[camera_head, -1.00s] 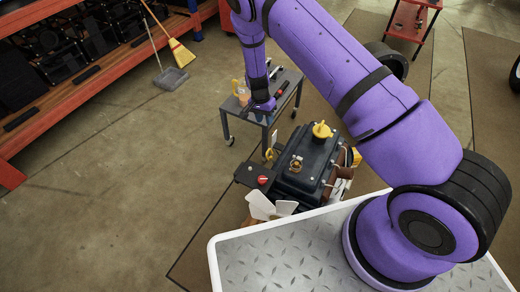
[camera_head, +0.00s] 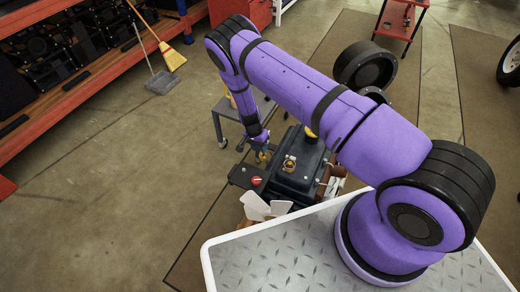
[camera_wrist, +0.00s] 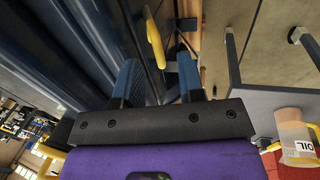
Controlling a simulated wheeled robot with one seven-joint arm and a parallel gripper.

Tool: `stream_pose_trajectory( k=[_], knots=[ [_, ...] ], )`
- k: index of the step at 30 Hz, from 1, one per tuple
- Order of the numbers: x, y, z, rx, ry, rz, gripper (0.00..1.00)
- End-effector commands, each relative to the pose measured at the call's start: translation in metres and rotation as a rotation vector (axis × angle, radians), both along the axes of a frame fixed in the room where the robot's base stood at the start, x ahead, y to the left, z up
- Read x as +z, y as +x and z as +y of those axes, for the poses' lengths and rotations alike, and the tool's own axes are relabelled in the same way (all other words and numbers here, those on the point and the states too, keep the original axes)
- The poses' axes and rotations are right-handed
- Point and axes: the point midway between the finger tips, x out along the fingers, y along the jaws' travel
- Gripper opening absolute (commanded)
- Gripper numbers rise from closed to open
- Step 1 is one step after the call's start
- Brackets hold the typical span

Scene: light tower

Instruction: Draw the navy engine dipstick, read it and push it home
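The dark navy engine (camera_head: 297,182) stands in front of my body in the head view. A yellow loop handle, seemingly the dipstick's (camera_wrist: 155,40), stands near the engine's side in the wrist view. The rest of the dipstick is hidden or too small to make out. My gripper (camera_wrist: 157,64) is open, with its two blue fingers apart and the yellow handle showing in the gap between them, a little beyond the tips. No contact is visible. In the head view my gripper (camera_head: 262,152) is at the engine's left far corner.
A grey cart (camera_head: 220,120) stands just behind the engine, partly hidden by my arm. An oil jug (camera_wrist: 292,132) shows at right in the wrist view. A white fan (camera_head: 265,207) and red knob (camera_head: 256,181) are at the engine's near-left end.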

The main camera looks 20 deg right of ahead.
Motion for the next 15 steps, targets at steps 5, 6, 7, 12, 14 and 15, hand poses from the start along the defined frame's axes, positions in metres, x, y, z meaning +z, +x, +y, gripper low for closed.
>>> stream_pose_trajectory(
  k=[5,6,7,12,14,15],
  knots=[
    [-0.0119,-0.0018,-0.0022,0.0,0.0,0.0,0.36],
    [-0.0128,-0.0019,-0.0023,0.0,0.001,-0.001,0.36],
    [-0.0131,-0.002,-0.0024,0.001,0.001,-0.001,0.36],
    [-0.0134,-0.002,-0.0024,0.001,0.001,-0.001,0.36],
    [-0.0134,-0.0021,-0.0024,0.001,0.001,-0.001,0.36],
    [-0.0134,-0.0021,-0.0024,0.001,0.001,-0.001,0.29]
  ],
)
